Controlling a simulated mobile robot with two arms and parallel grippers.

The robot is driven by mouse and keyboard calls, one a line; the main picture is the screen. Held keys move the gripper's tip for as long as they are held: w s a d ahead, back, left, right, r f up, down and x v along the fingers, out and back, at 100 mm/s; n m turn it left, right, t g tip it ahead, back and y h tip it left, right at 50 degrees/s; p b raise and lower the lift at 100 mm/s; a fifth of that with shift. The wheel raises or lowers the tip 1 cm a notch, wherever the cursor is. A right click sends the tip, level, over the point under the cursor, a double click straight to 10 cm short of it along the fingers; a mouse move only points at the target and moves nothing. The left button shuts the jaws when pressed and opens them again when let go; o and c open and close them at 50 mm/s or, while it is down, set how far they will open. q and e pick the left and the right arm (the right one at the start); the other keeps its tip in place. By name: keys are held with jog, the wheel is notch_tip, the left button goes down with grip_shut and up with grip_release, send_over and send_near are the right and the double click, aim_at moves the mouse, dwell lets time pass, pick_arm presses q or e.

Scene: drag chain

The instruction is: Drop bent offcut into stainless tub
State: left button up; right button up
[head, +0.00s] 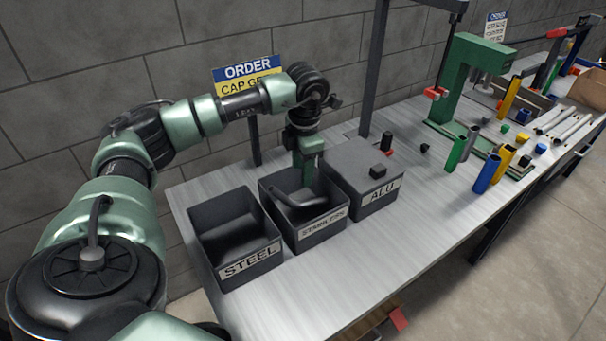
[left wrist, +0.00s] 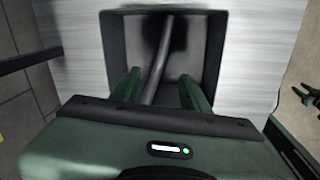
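The stainless tub (head: 320,228) is a dark open box with a "STAINLESS" label, in the middle of three boxes on the bench. It also fills the centre of the left wrist view (left wrist: 215,50). The bent offcut (head: 322,201), a grey curved tube, shows within the tub's opening. In the left wrist view the offcut (left wrist: 163,58) runs between my fingers, with its lower end hidden behind my gripper body. My left gripper (head: 304,186) points down into the tub; its fingers (left wrist: 160,88) are spread wide, not closed on the tube.
The steel tub (head: 232,230) stands at left, open. A green press (head: 470,75) and several coloured tubes stand farther right. The bench front (head: 350,275) is clear.

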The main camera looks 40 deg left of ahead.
pick_arm(q)
notch_tip(320, 180, up, 8)
jog(key=b, duration=0.1)
jog(key=shift+s+d, duration=0.15)
jog(key=shift+d, duration=0.2)
jog(key=shift+f, duration=0.15)
dwell(0.4)
